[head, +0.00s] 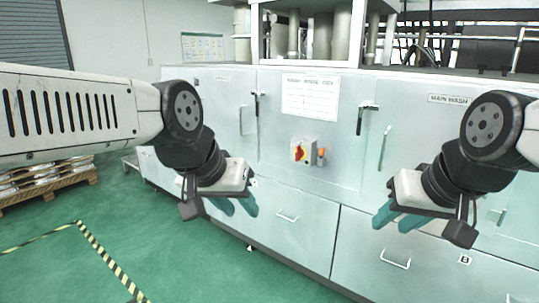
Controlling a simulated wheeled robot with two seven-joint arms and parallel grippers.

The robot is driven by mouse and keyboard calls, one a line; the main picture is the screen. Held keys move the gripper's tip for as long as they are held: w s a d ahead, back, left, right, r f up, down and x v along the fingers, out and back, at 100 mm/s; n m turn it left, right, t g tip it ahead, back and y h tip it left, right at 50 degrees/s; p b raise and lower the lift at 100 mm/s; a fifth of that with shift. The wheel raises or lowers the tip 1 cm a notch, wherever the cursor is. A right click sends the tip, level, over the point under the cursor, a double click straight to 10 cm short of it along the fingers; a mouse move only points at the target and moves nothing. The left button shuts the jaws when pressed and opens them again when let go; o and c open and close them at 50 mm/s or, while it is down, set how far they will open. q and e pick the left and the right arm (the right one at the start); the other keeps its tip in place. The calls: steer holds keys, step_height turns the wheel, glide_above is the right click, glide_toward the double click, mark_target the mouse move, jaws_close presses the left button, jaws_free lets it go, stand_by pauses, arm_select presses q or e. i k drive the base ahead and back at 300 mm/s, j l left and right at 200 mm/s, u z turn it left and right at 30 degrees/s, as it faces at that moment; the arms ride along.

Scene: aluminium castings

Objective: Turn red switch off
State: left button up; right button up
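The red switch (299,153) is a rotary knob on a yellow plate, on a small grey box on the front of the white machine. It is too small for me to read its position. My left gripper (237,207) is below and to the left of the switch, with its teal fingers apart and nothing between them. My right gripper (398,221) is below and to the right of the switch, its teal fingers apart and empty. Neither gripper touches the switch, and neither hides it.
An orange part (321,155) sits at the box's right side. The white machine (300,195) has door handles and drawer handles (288,216) around the switch. A paper sheet (310,97) hangs above it. A loaded pallet (50,190) stands at left. Green floor lies open in front.

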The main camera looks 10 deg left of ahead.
mark_target(299, 153)
steer(key=u, duration=0.15)
steer(key=i+j, duration=0.2)
steer(key=j, duration=0.15)
steer(key=i+j, duration=0.2)
steer(key=j, duration=0.15)
steer(key=i+j+u, duration=0.1)
steer(key=j, duration=0.25)
steer(key=i, duration=0.1)
